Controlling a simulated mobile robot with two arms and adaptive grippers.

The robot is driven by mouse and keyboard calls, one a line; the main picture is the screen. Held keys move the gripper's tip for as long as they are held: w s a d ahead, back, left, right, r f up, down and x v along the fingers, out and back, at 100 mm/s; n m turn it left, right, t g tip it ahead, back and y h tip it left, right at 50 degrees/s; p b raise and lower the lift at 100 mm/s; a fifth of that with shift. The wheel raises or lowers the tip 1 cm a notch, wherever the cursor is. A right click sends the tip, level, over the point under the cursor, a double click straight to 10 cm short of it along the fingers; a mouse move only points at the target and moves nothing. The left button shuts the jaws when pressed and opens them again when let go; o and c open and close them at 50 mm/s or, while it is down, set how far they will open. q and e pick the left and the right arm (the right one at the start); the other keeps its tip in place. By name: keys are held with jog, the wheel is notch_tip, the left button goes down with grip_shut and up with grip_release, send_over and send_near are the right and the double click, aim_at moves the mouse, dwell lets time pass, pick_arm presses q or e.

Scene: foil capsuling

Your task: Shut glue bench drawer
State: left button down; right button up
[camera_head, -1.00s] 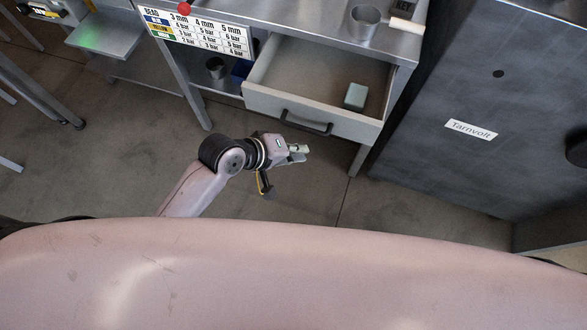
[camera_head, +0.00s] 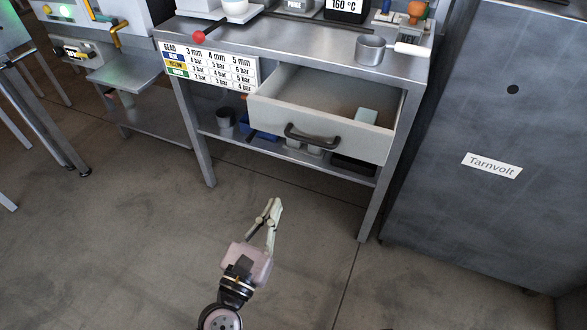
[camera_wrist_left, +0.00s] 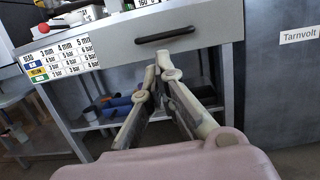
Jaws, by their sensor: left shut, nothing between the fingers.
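The glue bench drawer (camera_head: 350,137) hangs open from under the bench top, with a small pale green block (camera_head: 366,116) inside. Its black bar handle (camera_head: 312,135) runs across the front panel. The drawer front (camera_wrist_left: 130,58) and handle (camera_wrist_left: 165,35) also show in the left wrist view. My left gripper (camera_head: 274,205) is shut and empty, in front of and below the drawer front, apart from it. In the left wrist view its fingertips (camera_wrist_left: 160,62) appear just below the handle. My right gripper is not in view.
The bench top (camera_head: 300,32) carries a metal cup (camera_head: 371,50) and other items. A lower shelf (camera_head: 290,155) holds blue and dark containers. A grey Tarnvolt cabinet (camera_head: 470,120) stands close on the right. The floor in front is clear.

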pick_arm(q)
jog(key=p+x, duration=0.2)
jog(key=x, duration=1)
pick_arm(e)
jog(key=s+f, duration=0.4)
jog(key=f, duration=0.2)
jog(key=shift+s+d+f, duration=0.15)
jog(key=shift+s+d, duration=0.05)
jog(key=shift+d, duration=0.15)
